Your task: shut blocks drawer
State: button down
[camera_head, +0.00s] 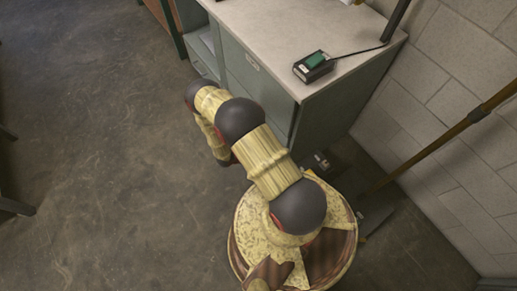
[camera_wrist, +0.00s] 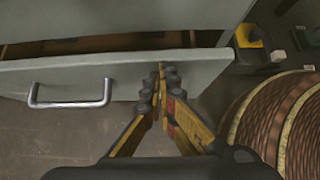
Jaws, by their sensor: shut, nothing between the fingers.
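A grey-green drawer (camera_wrist: 130,75) stands part way open in the wrist view, with a dark gap behind its front panel and some brownish contents showing inside. Its metal bar handle (camera_wrist: 70,104) is on the left of the front panel. My gripper (camera_wrist: 162,70) is shut and empty. Its fingertips are at the right part of the drawer front, to the right of the handle; I cannot tell whether they touch it. In the head view the grey-green cabinet (camera_head: 255,80) shows at the top, and my arm hides my gripper and part of the cabinet front.
A small black device with a green top (camera_head: 314,66) sits on the pale cabinet top (camera_head: 285,30). A yellow and black object (camera_wrist: 250,45) lies right of the drawer. A brown pole (camera_head: 440,140) leans by the block wall. Open concrete floor (camera_head: 90,150) lies to the left.

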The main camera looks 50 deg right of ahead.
jog(key=shift+s+d, duration=0.2)
jog(key=shift+d, duration=0.75)
